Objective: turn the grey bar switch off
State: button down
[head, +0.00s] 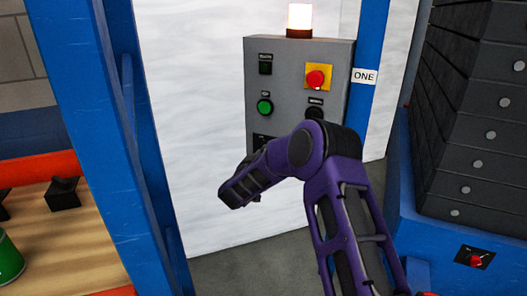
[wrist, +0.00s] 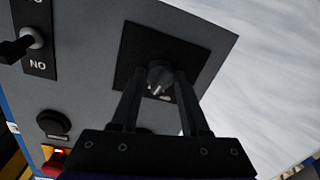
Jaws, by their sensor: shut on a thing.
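The grey bar switch (wrist: 160,72) is a dark grey knob on a black square plate, near the middle of the wrist view. My gripper (wrist: 157,84) has one finger on each side of it and is shut on it. The fingers hide part of the plate, and shadow makes the bar's exact angle hard to tell. In the head view my arm covers the lower part of the grey panel (head: 285,80), so the switch and fingertips are hidden there.
The panel also bears a red button (head: 317,78) on yellow, a green button (head: 264,106) and a black knob (head: 314,113). A black lever switch (wrist: 20,46) is at the wrist view's upper left. A blue post (head: 120,130) stands left, black stacked blocks (head: 470,110) right.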

jog(key=shift+n+g+p, duration=0.4)
jog(key=shift+n+p, duration=2.2)
jog(key=shift+n, duration=1.4)
jog(key=shift+c, duration=2)
grip_release()
jog(key=shift+s+r, duration=0.1)
jog(key=v, duration=1.7)
jog(key=shift+a, duration=0.2)
